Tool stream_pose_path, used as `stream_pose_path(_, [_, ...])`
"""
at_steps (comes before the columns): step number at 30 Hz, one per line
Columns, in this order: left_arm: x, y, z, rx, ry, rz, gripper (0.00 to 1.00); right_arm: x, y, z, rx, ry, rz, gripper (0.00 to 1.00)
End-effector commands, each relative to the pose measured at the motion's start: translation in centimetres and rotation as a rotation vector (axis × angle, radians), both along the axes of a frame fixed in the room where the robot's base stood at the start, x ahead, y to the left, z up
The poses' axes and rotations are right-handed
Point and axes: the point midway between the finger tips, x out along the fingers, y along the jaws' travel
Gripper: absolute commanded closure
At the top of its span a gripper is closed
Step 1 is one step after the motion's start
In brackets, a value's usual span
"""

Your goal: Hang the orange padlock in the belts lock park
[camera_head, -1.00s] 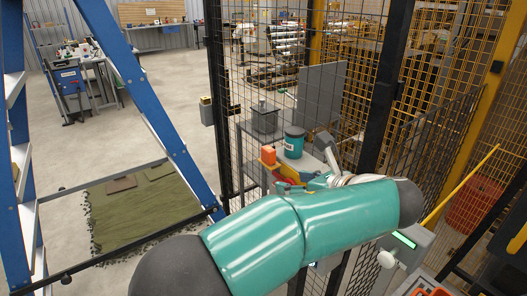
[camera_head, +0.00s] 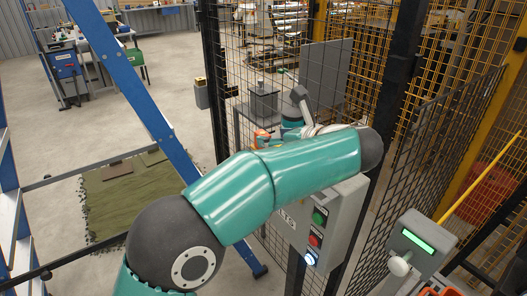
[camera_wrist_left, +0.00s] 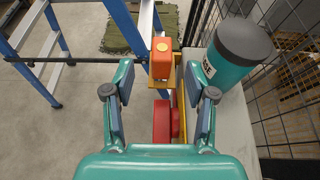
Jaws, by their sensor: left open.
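The orange padlock (camera_wrist_left: 161,60) shows in the left wrist view as an orange block with a yellow round spot, at the far end of the space between my left fingers. It is against a yellow bracket, and a red block (camera_wrist_left: 162,122) lies nearer, also between the fingers. My left gripper (camera_wrist_left: 158,80) is open, with a finger on each side; I see no grip on the padlock. In the head view a bit of orange (camera_head: 262,137) shows above my arm, which hides most of the gripper. A grey control box (camera_head: 347,205) shows the letters "LTS"; no lock park is clearly visible.
A teal canister with a dark lid (camera_wrist_left: 240,45) stands close to my right-hand finger in the wrist view. Mesh fencing (camera_head: 340,45) and dark posts surround the area. A blue ladder frame (camera_head: 125,80) stands at left. A grey box with a green display (camera_head: 420,240) is at lower right.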

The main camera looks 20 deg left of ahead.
Motion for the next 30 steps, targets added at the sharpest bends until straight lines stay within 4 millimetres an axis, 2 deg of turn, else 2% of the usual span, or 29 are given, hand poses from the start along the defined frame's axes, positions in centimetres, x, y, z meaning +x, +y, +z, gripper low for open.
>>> stream_pose_path(3, [0.7,1.0,-0.5,-0.001,-0.001,0.002,0.44,0.0,0.0,-0.6,0.0,0.0,0.0,0.59])
stream_pose_path(8, [1.2,1.5,-0.9,0.0,0.0,0.001,0.44,0.0,0.0,-0.9,0.0,0.0,0.0,0.59])
stream_pose_path(15, [3.2,3.3,-2.9,0.0,-0.001,0.004,0.44,0.0,0.0,-2.9,0.0,0.0,0.0,0.59])
stream_pose_path(20, [4.1,4.4,-3.2,-0.001,-0.001,0.003,0.44,0.0,0.0,-3.2,0.0,0.0,0.0,0.59])
stream_pose_path(27, [4.2,4.5,-3.1,0.0,0.0,0.0,0.44,0.0,0.0,-3.1,0.0,0.0,0.0,0.59])
stream_pose_path(28, [4.2,4.5,-3.1,0.0,0.0,0.0,0.45,0.0,0.0,-3.1,0.0,0.0,0.0,0.59])
stream_pose_path(30, [4.2,4.5,-3.1,0.0,0.0,0.0,0.57,0.0,0.0,-3.1,0.0,0.0,0.0,0.59])
